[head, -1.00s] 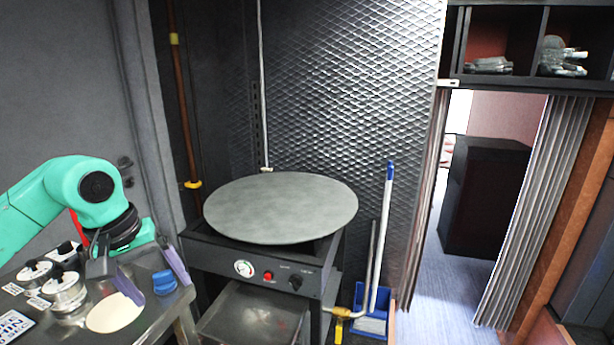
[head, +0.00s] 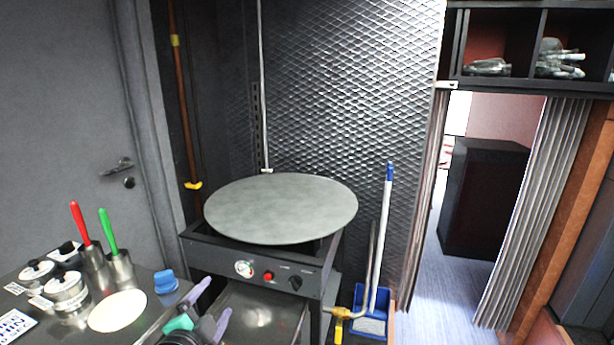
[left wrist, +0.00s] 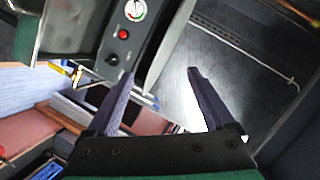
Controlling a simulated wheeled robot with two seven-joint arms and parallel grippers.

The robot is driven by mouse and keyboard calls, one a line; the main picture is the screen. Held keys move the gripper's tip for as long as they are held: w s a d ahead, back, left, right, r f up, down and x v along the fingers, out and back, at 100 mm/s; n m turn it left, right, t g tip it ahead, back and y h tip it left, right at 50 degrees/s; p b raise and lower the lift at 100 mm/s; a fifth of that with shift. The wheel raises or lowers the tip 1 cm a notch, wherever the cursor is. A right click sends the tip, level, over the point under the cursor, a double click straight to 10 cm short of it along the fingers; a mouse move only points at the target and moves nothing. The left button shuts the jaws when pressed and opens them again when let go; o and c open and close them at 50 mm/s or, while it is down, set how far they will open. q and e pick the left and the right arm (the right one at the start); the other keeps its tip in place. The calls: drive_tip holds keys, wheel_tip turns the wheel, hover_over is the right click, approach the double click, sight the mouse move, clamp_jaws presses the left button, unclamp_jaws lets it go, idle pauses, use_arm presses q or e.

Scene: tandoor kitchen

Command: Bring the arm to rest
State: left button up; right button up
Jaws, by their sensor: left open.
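My left gripper (head: 210,312) is low in the head view, beside the right edge of the steel counter and in front of the round griddle's stand. Its two purple-grey fingers are spread with nothing between them. In the left wrist view the open fingers (left wrist: 160,100) point toward the griddle stand's control panel (left wrist: 124,38) and the floor. Most of the left arm is outside the head view. My right gripper is not in view.
The counter (head: 150,318) holds a flat dough disc (head: 118,311), a blue object (head: 165,281), lidded tins (head: 66,288) and two cups with red and green handles. The round griddle (head: 281,208) stands behind. A blue dustpan (head: 370,325) is to the right.

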use_arm(q)
drive_tip(key=s+a+f+n+g, duration=0.2)
drive_tip(key=s+f+n+g, duration=0.35)
drive_tip(key=s+f, duration=0.45)
drive_tip(key=s+a+f+n+g, duration=0.2)
drive_tip(key=s+f+n+g, duration=0.35)
drive_tip(key=s+f, duration=0.4)
drive_tip(key=s+f+g+p, duration=0.1)
drive_tip(key=s+f, duration=0.4)
drive_tip(key=f, duration=1)
drive_tip(key=s+f+g, duration=0.1)
drive_tip(key=s+f, duration=0.3)
drive_tip(key=f, duration=1.1)
drive_tip(key=s+a+f, duration=0.1)
drive_tip(key=s+f, duration=0.2)
drive_tip(key=s, duration=0.2)
drive_tip(key=s+a+f+m+g, duration=0.1)
drive_tip(key=s+a+f, duration=0.1)
drive_tip(key=s, duration=0.4)
drive_tip(key=shift+s+f+y+p, duration=0.3)
drive_tip(key=shift+f+p, duration=0.05)
drive_tip(key=shift+f, duration=0.15)
